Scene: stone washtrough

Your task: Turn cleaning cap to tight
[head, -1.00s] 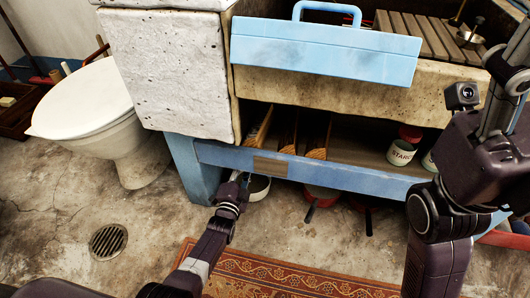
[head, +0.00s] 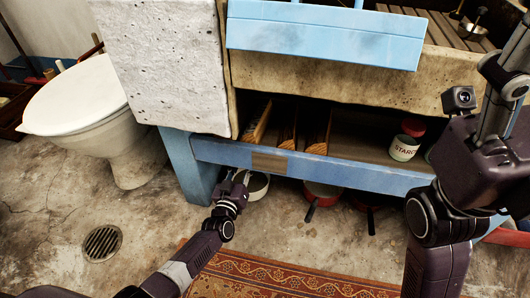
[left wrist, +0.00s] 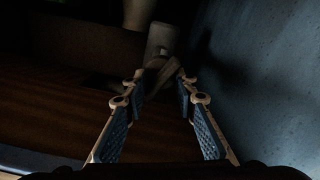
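The cleaning cap is not clear in the head view. In the dark left wrist view a pale grey, knob-like piece (left wrist: 159,66) lies ahead, just beyond and between my fingertips; it may be the cap, but shadow blurs it. My left gripper (head: 240,177) is low at the front blue beam (head: 300,165) of the washtrough, near a white round pot (head: 258,187). In the left wrist view its two fingers (left wrist: 161,82) stand apart, and I see no firm contact. My right arm stands raised at the right edge; its fingers cannot be made out.
A blue panel (head: 320,38) fronts the trough. A toilet (head: 75,105) is at left, a floor drain (head: 102,243) lower left, and a patterned rug (head: 270,275) lies in front.

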